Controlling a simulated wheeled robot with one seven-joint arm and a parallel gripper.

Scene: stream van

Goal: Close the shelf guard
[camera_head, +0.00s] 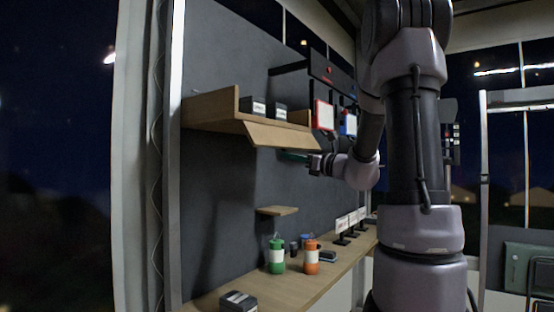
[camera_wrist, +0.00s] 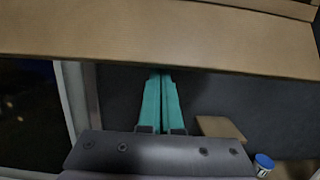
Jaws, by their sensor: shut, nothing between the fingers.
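The shelf guard (camera_head: 283,135) is a light wooden board along the front of the upper wall shelf (camera_head: 212,110). It hangs tilted outward and down from the shelf's front edge. In the wrist view a wide wooden board (camera_wrist: 160,36) spans the top, which looks like the guard from below. My gripper (camera_head: 288,155) is just below the guard's lower edge. Its green fingers (camera_wrist: 161,102) are together and empty, with their tips near the board's edge in the wrist view. I cannot tell whether they touch it.
Two dark boxes (camera_head: 265,108) sit on the shelf. Below are a small wooden ledge (camera_head: 277,210) and a counter (camera_head: 300,286) with a green bottle (camera_head: 276,256), an orange bottle (camera_head: 311,257) and small signs (camera_head: 350,222). Red and blue framed panels (camera_head: 324,115) hang beyond the shelf.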

